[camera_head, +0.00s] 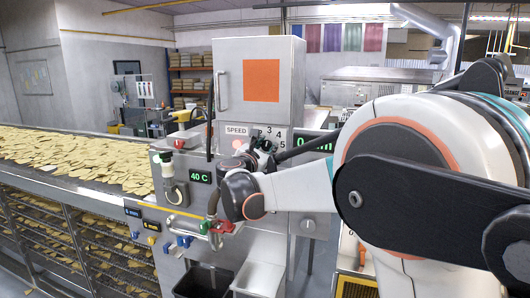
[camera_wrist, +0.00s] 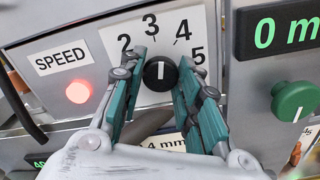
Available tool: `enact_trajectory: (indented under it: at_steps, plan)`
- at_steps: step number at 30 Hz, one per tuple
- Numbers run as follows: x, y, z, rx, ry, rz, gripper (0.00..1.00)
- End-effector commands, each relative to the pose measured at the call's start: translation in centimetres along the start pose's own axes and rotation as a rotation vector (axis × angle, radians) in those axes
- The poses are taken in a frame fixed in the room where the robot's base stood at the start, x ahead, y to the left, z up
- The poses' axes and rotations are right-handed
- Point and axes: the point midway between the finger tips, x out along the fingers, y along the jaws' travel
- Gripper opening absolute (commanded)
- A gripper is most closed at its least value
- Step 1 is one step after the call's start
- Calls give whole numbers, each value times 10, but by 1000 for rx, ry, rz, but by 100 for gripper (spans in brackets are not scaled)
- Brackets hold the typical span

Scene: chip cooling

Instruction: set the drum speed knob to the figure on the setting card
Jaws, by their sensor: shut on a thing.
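The black drum speed knob (camera_wrist: 160,73) sits on a white number plate (camera_wrist: 172,22) beside the SPEED label (camera_wrist: 61,57). The figures 2, 3, 4 and 5 show around it; lower ones are hidden. The knob's white mark points up in the wrist view, near the 3 and slightly toward the 4. My gripper (camera_wrist: 162,68) has its teal fingers on both sides of the knob and is shut on it. In the head view my gripper (camera_head: 263,146) covers most of the knob. I cannot make out a setting card.
A red lamp (camera_wrist: 78,91) glows left of the plate. A green knob (camera_wrist: 294,100) and a green mm display (camera_wrist: 285,27) are to the right. A "4 mm" label (camera_wrist: 165,143) is partly hidden below. A conveyor of chips (camera_head: 80,160) runs at left.

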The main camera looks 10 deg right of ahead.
Motion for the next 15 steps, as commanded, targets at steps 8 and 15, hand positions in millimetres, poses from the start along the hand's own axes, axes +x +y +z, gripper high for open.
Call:
enact_trajectory:
  at_steps: [8, 15]
  plan:
    - [0, 0, -2, 233, 0, 0, 7]
    - [0, 0, -1, 397, 0, 0, 7]
